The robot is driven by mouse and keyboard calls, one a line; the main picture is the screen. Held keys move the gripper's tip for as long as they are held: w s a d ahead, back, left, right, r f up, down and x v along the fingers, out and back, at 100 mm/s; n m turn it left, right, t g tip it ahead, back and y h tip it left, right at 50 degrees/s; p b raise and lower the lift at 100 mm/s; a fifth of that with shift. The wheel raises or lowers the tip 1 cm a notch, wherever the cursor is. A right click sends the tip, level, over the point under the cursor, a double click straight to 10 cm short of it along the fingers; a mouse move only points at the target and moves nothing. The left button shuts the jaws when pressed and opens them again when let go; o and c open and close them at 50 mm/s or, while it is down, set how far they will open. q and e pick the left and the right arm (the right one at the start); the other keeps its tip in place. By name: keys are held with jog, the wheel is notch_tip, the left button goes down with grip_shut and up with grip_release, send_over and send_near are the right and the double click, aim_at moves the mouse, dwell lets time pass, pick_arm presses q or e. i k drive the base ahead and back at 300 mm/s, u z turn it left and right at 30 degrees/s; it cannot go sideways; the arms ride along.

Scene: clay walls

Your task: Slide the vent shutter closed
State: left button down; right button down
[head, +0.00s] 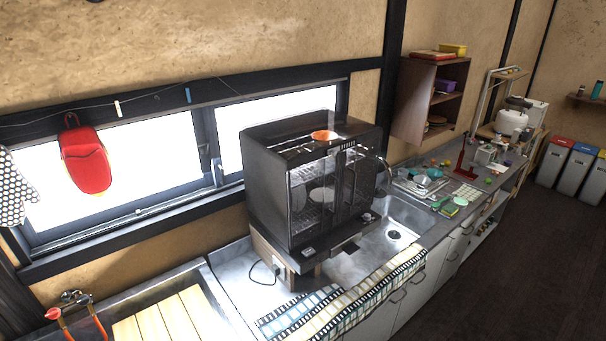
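A black box-shaped appliance (268,190) with a glass or mesh front stands on a wooden stand on the counter. Racks and round plate-like shapes show dimly inside. On its top is a round orange patch (323,135), with a faint haze above it. I cannot tell whether this is a glowing opening or an object lying there. No part is clearly recognizable as the vent shutter, and its position cannot be read. Neither of my grippers is in view.
A steel sink (410,222) lies right of the appliance. A patterned cloth (345,300) lies along the counter's front edge. A wooden slatted board (170,318) is at lower left. Dishes and small items crowd the counter farther right. The dark floor (510,270) at right is clear.

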aim_at(333, 150)
jog(key=k, duration=0.35)
jog(key=u, duration=0.9)
jog(key=i, duration=0.85)
jog(key=z, duration=0.4)
